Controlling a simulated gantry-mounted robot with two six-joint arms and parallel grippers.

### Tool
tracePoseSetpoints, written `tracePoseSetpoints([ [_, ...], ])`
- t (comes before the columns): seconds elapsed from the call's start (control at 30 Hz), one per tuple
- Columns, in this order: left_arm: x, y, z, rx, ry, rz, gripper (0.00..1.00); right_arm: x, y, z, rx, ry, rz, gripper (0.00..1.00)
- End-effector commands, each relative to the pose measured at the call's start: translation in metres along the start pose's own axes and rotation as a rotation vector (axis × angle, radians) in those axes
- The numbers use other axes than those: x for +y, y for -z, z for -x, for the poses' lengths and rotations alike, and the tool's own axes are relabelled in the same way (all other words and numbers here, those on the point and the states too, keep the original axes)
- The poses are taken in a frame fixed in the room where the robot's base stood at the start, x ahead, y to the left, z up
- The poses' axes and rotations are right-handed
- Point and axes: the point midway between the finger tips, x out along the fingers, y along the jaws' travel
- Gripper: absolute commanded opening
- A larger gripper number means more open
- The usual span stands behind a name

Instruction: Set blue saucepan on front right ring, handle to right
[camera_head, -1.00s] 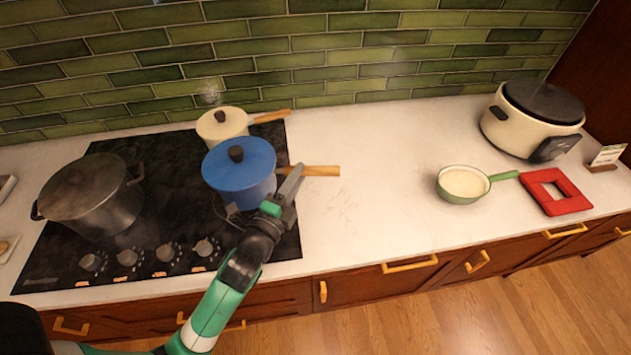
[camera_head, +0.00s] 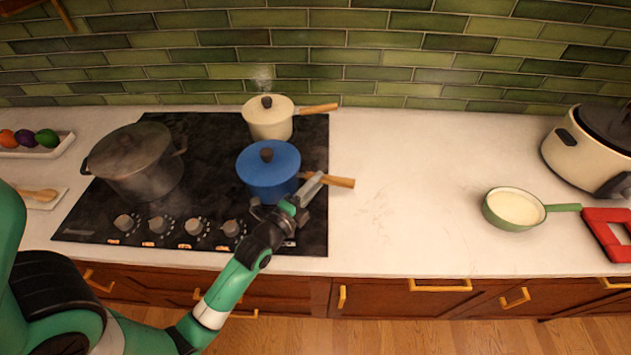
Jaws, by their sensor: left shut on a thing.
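The blue saucepan (camera_head: 269,180), with a dark lid knob and a wooden handle (camera_head: 341,182) pointing right, is at the front right of the black hob (camera_head: 100,224). Its lid is on. My left gripper (camera_head: 312,188) is shut on the wooden handle, close to the pan's side. The front right ring is hidden under and behind the pan, and I cannot tell whether the pan's base touches the hob. My right gripper does not show.
A steaming cream saucepan (camera_head: 268,122) stands just behind, its handle also pointing right. A big grey pot (camera_head: 139,165) is on the left of the hob. Knobs line the front. Clear counter (camera_head: 405,190) lies to the right, before a green pan (camera_head: 513,211) and red trivet (camera_head: 608,236).

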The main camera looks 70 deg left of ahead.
Motion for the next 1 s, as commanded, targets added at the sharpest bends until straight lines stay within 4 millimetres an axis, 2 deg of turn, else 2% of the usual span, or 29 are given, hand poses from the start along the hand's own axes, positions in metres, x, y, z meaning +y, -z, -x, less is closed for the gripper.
tracePoseSetpoints([
  [0.13, -0.004, 0.0, 0.0, 0.0, 0.006, -0.001, 0.0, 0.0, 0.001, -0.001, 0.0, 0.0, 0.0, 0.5],
  [0.17, 0.0, 0.0, 0.0, 0.0, -0.004, 0.004, 0.37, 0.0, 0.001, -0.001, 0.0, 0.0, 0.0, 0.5],
  [0.3, 0.0, 0.0, 0.0, 0.0, -0.003, 0.003, 0.63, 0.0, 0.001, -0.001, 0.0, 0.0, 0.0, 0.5],
  [0.67, 0.0, 0.0, 0.004, 0.0, -0.004, 0.003, 0.63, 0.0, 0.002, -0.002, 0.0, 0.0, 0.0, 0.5],
  [0.77, 0.0, 0.0, 0.017, 0.0, -0.006, 0.002, 0.63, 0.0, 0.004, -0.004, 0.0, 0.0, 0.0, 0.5],
  [1.0, 0.0, 0.0, 0.075, 0.0, -0.009, 0.001, 0.63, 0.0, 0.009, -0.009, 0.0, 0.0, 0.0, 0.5],
])
